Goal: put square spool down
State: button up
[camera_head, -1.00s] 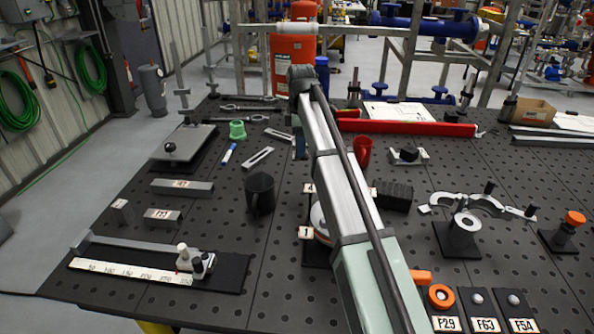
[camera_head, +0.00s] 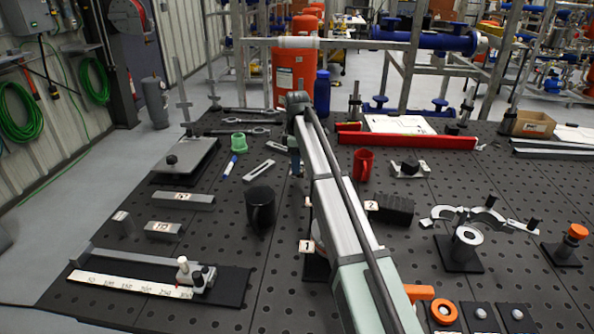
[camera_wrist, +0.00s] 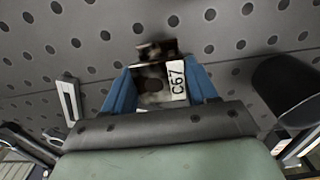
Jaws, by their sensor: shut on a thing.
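The square spool (camera_wrist: 152,88) is a dark and pale block with a white label reading C67. It sits between the blue fingers of my gripper (camera_wrist: 160,92) in the wrist view, and the gripper is shut on it. The perforated black table top (camera_wrist: 215,55) lies beyond it. I cannot tell whether the spool touches the table. In the head view my gripper (camera_head: 296,168) points down near the middle of the table, partly behind my arm. The spool is too hidden there to make out.
A black mug (camera_head: 260,207) stands left of my arm; it also shows in the wrist view (camera_wrist: 288,92). A slotted bar (camera_head: 258,170) lies left of the gripper. A red mug (camera_head: 363,165) and a black block (camera_head: 392,209) are to the right. Bare table lies between them.

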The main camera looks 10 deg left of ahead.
jog(key=shift+f, duration=1.75)
jog(key=shift+f, duration=0.1)
jog(key=o, duration=1.2)
notch_tip(320, 180, up, 12)
jog(key=shift+r, duration=0.15)
